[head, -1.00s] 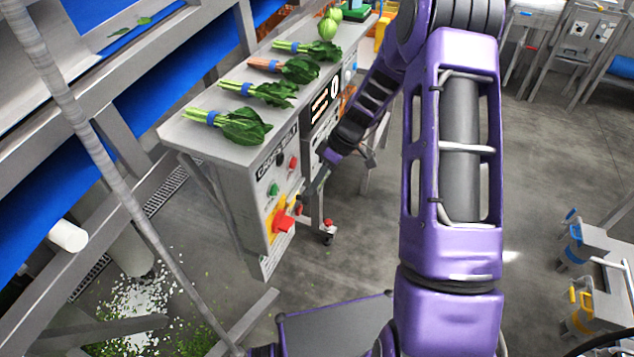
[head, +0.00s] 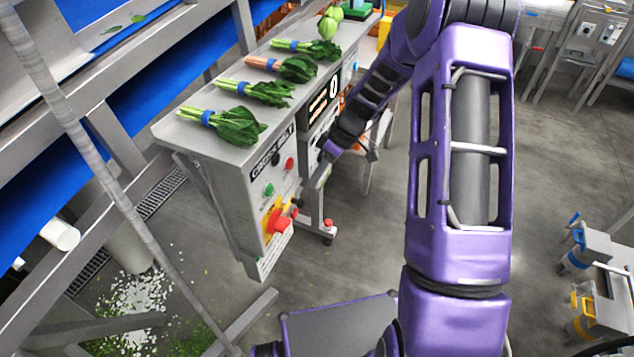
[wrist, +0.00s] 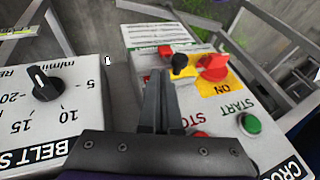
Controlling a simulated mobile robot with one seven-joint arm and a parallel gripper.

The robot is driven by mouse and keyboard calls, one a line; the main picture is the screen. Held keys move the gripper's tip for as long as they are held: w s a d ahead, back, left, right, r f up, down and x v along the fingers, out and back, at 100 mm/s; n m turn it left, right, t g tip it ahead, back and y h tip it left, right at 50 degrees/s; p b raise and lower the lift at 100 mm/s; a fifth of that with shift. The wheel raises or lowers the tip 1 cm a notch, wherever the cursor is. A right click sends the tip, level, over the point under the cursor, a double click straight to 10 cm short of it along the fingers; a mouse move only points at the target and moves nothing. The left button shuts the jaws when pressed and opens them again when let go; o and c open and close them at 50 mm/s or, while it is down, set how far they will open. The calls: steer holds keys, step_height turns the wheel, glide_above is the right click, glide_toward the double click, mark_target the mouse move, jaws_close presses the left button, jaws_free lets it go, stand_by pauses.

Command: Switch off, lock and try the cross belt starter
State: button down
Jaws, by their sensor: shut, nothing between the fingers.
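The cross belt starter (head: 250,215) is a grey box at the end of the steel bench. Its front has a green START button (wrist: 250,124), a red STOP button (wrist: 200,134) and a red rotary switch handle (wrist: 212,68) on a yellow plate (wrist: 222,90). ON is readable on the plate; I cannot tell the handle's exact position. The red handle also shows in the head view (head: 279,222). My gripper (wrist: 160,78) is shut and empty in front of the panel, beside the yellow plate. A black knob-like part (wrist: 180,63) and a small red item (wrist: 165,50) show past its fingertips.
A belt speed panel with a black dial (wrist: 45,83) is close on the left in the wrist view. Bunches of greens (head: 235,125) lie on the bench top (head: 190,140). A blue conveyor (head: 150,90) runs along the left. Open floor (head: 560,150) is on the right.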

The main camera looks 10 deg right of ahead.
steer(key=v, duration=1)
steer(key=shift+w+d+r, duration=0.3)
steer(key=shift+w, duration=0.05)
